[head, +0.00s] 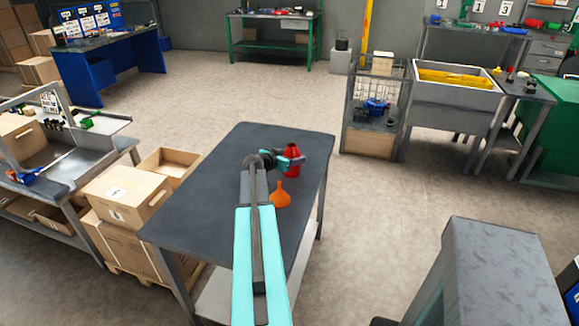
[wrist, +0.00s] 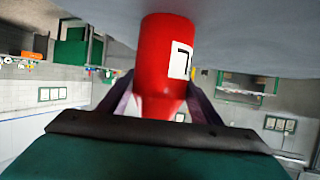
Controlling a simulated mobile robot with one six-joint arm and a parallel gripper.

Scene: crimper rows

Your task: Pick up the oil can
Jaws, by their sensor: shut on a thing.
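A red can with a white label and a narrowing top, which I take for the oil can (head: 292,171), is at the far right part of the dark grey table (head: 195,205). My gripper (head: 291,160) is shut on it from the side, high on its body. In the wrist view the red can (wrist: 166,50) sits between my two fingers (wrist: 160,105), its label facing right. The can looks upright. I cannot tell if its base touches the table. The can's tip is hidden behind my gripper in the wrist view.
An orange funnel-shaped thing (head: 280,194) stands on the table close in front of the can. Cardboard boxes (head: 128,193) stand left of the table. A wire-sided cart (head: 372,115) and a grey sink (head: 452,95) are at the back right. The floor behind the table is clear.

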